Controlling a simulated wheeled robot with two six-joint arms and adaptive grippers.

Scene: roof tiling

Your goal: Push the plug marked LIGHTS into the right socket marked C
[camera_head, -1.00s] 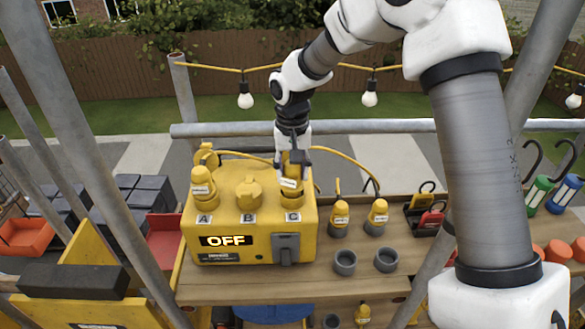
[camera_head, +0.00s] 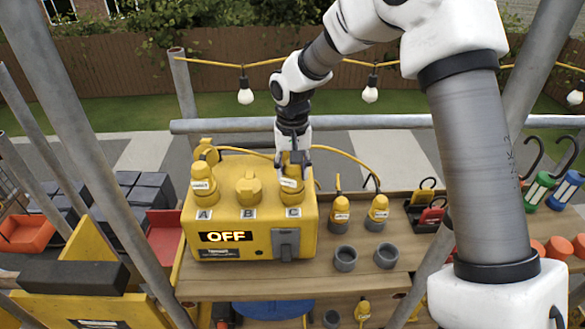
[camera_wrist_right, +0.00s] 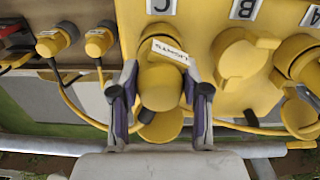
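The yellow plug (camera_head: 291,185) with a white label stands at socket C on the yellow power box (camera_head: 262,217). In the right wrist view the plug (camera_wrist_right: 161,84) shows its label, slightly tilted, reading LIGHTS. It sits over the socket by the C mark; I cannot tell if it is fully seated. My right gripper (camera_head: 293,166) comes down from above, with its fingers on both sides of the plug. In the wrist view the gripper (camera_wrist_right: 160,98) appears closed on the plug body. My left gripper is not in view.
Another plug (camera_head: 203,187) stands in socket A; socket B (camera_head: 249,189) has a yellow cap. The box display (camera_head: 225,237) reads OFF. Two yellow plugs stand in grey holders right of the box, near two empty grey cups (camera_head: 345,259). A metal rail (camera_head: 380,122) runs behind.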

